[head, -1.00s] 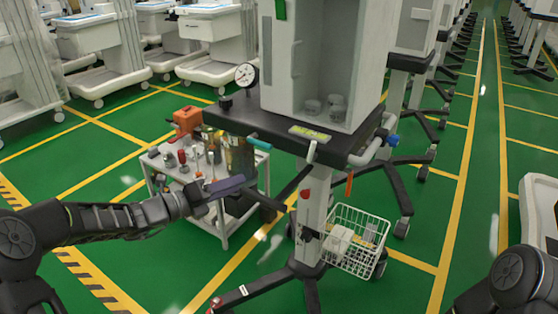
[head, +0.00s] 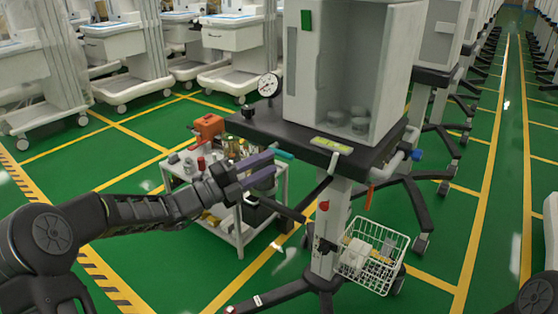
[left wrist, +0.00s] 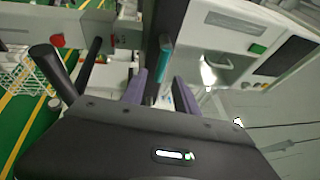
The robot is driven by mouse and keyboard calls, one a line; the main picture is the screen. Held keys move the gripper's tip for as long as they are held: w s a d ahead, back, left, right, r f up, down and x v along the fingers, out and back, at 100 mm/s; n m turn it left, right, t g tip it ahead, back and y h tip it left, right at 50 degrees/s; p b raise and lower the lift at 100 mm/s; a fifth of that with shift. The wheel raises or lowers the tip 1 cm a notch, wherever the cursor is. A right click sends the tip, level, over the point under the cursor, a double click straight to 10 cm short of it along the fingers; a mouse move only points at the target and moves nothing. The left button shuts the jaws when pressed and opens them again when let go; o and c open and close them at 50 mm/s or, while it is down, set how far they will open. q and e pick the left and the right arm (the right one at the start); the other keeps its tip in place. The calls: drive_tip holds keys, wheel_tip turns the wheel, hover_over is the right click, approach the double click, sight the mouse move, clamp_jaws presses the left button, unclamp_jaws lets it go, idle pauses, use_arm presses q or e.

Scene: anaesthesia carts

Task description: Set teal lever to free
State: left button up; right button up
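The teal lever (head: 284,155) sticks out to the left from under the near edge of the cart's black tabletop (head: 262,126). My left gripper (head: 274,163) has purple fingers, one above the other in the head view, just left of and slightly below the lever's end. In the left wrist view the teal lever (left wrist: 165,55) lies ahead in the gap between the two spread fingers (left wrist: 160,80). The gripper is open and does not hold it; contact cannot be told. My right gripper is out of view; only part of that arm shows at the lower right.
A pressure gauge (head: 268,85) stands on the tabletop's left corner. A black bar (head: 318,192) and a red knob (head: 324,206) sit below the lever. A white wire basket (head: 372,258) hangs on the column. A low trolley (head: 240,228) with bottles and tools stands behind my left gripper.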

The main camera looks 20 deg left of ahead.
sight(282, 156)
use_arm(q)
drive_tip(key=x, duration=0.4)
drive_tip(key=shift+b, duration=0.35)
drive_tip(key=shift+c, duration=0.6)
clamp_jaws()
idle(0.5)
